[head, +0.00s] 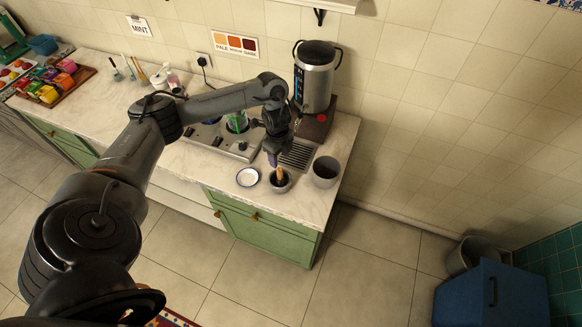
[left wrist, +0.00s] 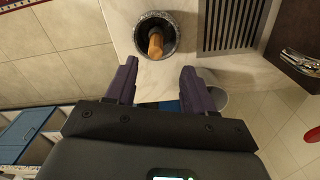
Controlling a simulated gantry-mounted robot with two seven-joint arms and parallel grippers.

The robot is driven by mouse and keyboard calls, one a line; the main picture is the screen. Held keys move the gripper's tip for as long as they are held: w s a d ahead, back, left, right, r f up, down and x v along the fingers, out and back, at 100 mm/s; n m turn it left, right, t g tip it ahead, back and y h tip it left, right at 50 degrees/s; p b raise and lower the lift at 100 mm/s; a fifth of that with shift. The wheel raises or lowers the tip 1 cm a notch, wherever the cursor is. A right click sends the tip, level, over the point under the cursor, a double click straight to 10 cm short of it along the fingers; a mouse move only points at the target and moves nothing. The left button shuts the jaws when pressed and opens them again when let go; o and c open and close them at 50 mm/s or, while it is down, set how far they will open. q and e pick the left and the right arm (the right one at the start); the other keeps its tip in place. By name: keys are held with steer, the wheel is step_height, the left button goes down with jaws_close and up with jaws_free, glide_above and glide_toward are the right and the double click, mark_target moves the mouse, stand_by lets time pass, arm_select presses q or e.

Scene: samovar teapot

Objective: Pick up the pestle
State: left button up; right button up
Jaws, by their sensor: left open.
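The wooden pestle (head: 280,174) stands in a dark stone mortar (head: 281,185) near the front edge of the counter. In the left wrist view the pestle (left wrist: 155,43) leans inside the speckled mortar (left wrist: 171,52), with its lower end hidden in the shadow of the bowl. My left gripper (head: 272,158) is just above the mortar in the head view. In the left wrist view its two purple fingers (left wrist: 158,82) are spread apart and empty, and the pestle shows beyond the gap between them. My right gripper is not in view.
A white dish (head: 247,177) lies left of the mortar and a dark bucket-like pot (head: 325,172) stands right of it. Behind are a slatted drain grate (head: 298,155), a tall metal samovar (head: 315,77) and a stove (head: 222,139). The counter edge is close in front.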

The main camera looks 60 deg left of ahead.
mark_target(279, 169)
arm_select(q)
steer(key=f, duration=0.1)
steer(key=f+b, duration=0.1)
steer(key=f, duration=0.2)
steer(key=shift+s+d+f+b, duration=0.15)
steer(key=shift+s+d+b, duration=0.1)
steer(key=shift+b, duration=0.1)
steer(key=shift+a+f+b, duration=0.1)
steer(key=shift+f+b, duration=0.3)
steer(key=shift+f, duration=0.55)
step_height(279, 169, down, 3)
steer(key=shift+f, duration=0.55)
steer(key=shift+c, duration=0.2)
jaws_close()
